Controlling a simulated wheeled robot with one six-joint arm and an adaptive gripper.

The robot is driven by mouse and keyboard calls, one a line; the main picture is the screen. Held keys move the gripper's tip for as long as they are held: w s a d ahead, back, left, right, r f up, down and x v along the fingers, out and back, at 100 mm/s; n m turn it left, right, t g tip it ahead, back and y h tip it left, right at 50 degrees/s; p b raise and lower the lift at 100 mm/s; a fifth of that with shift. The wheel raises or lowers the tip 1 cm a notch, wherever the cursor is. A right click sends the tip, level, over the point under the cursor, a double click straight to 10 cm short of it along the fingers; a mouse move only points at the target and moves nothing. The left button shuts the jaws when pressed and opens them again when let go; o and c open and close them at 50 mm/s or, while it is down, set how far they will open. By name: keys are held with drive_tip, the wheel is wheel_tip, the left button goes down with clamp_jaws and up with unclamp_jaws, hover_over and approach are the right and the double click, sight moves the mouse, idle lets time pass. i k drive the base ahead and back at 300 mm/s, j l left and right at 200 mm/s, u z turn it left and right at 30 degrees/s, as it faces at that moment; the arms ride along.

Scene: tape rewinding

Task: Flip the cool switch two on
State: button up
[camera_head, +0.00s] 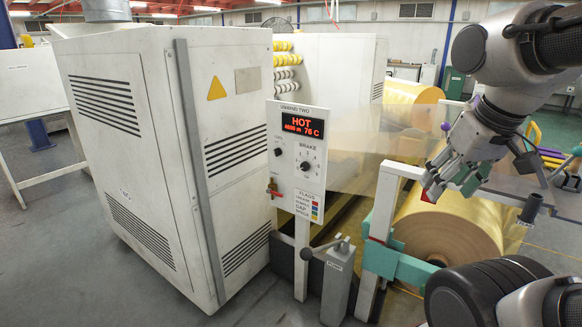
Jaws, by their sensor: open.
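A small red-handled valve (273,187) is at the lower left edge. My gripper (449,188) is open and empty, well to the right of the panel, above the yellow roll and touching none of the controls.
A large white machine cabinet (130,150) stands left of the panel. A green-and-white frame (400,262) and a big yellow tape roll (455,225) lie below my gripper. A grey post with a lever marked "PUMP" (338,285) stands in front. A translucent web stretches between panel and gripper.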

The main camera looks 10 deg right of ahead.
sight(278, 152)
drive_tip(key=i+l+u, duration=0.2)
drive_tip(key=u, duration=0.2)
drive_tip(key=i+l+u, duration=0.25)
drive_tip(key=u, duration=0.2)
drive_tip(key=i+l, duration=0.05)
drive_tip(key=i, duration=0.05)
